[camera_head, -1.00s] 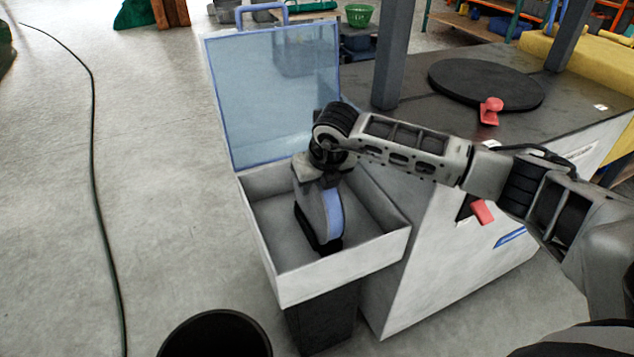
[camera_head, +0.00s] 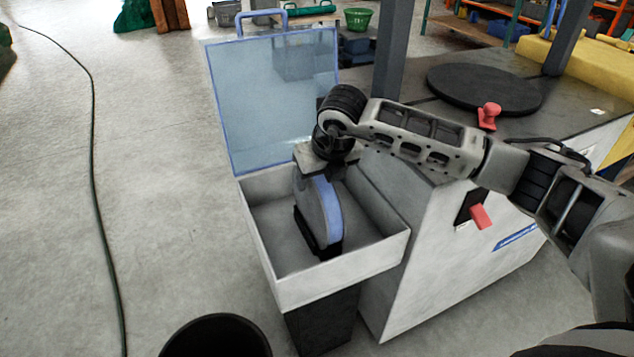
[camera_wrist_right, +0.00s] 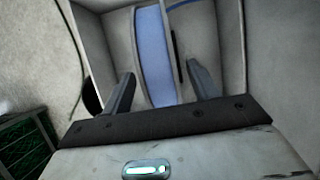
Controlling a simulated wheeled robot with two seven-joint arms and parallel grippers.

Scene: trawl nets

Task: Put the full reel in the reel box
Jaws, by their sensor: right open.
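The full reel (camera_head: 323,212), a grey disc with a blue rim, stands upright in a dark holder (camera_head: 318,243) inside the reel box (camera_head: 335,283). The reel box is a pale open box with its clear blue-framed lid (camera_head: 275,95) raised at the back. My right gripper (camera_head: 325,172) is above the reel, partly hidden by its own wrist. In the right wrist view the reel's blue rim (camera_wrist_right: 154,55) lies between the two spread fingers, with gaps on both sides. My left gripper is not in view.
A grey-white machine (camera_head: 440,245) with a dark top and red knobs stands right of the box. A round black bin (camera_head: 217,338) is in front. A dark cable (camera_head: 92,170) runs along the open floor at left.

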